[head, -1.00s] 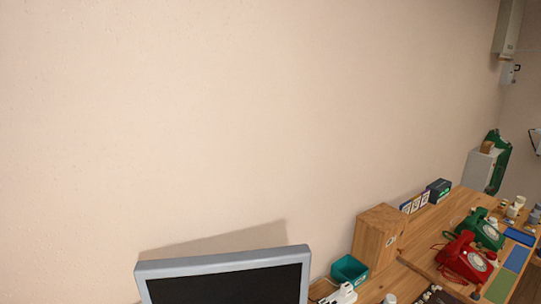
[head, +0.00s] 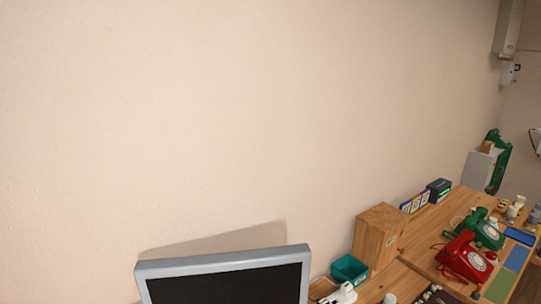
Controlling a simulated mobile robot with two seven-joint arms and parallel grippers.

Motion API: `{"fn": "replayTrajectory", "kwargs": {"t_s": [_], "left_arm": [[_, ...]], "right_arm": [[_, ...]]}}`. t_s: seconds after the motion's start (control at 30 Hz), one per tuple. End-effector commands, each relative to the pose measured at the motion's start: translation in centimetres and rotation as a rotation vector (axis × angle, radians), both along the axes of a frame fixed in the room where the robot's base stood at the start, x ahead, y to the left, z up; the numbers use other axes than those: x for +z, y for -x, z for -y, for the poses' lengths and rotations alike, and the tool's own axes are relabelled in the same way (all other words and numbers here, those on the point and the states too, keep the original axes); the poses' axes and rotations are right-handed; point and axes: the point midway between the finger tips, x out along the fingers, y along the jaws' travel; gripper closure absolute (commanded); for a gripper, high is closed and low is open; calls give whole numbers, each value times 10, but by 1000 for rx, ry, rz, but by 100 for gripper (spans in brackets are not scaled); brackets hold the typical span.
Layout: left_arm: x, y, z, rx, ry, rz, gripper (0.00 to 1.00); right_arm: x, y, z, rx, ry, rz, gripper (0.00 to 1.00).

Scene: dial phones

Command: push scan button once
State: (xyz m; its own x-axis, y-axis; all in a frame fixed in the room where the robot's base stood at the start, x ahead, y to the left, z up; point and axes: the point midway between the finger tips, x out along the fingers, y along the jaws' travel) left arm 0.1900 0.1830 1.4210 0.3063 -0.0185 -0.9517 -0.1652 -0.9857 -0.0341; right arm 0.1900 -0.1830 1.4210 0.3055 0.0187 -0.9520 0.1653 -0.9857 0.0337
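No scan button can be made out in the head view. A grey-framed monitor (head: 224,284) with a dark screen stands at the bottom centre, its lower part cut off by the picture's edge. A small dark box with a green lit display (head: 439,190) stands at the back of the desk on the right. A red dial phone (head: 465,257) and a green dial phone (head: 484,231) sit on the desk at the lower right. Neither of my grippers is in view.
A wooden box (head: 377,239) stands on the wooden desk beside a teal open bin (head: 350,270). White items lie at the bottom edge. Blue and green mats (head: 517,257) lie by the phones. A bare wall fills most of the view.

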Motion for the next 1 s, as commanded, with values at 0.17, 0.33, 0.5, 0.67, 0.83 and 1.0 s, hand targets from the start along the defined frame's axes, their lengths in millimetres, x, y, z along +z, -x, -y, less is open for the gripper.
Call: {"fn": "replayTrajectory", "kwargs": {"t_s": [0.17, 0.33, 0.5, 0.67, 0.83, 1.0], "left_arm": [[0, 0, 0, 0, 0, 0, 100], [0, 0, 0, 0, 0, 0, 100], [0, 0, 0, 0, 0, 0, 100], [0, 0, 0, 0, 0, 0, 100], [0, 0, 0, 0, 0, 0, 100], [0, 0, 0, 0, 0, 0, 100]], "right_arm": [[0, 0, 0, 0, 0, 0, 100], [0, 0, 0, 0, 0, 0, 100], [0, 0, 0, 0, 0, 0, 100], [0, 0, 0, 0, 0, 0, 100], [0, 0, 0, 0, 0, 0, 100], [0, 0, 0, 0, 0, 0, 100]]}}
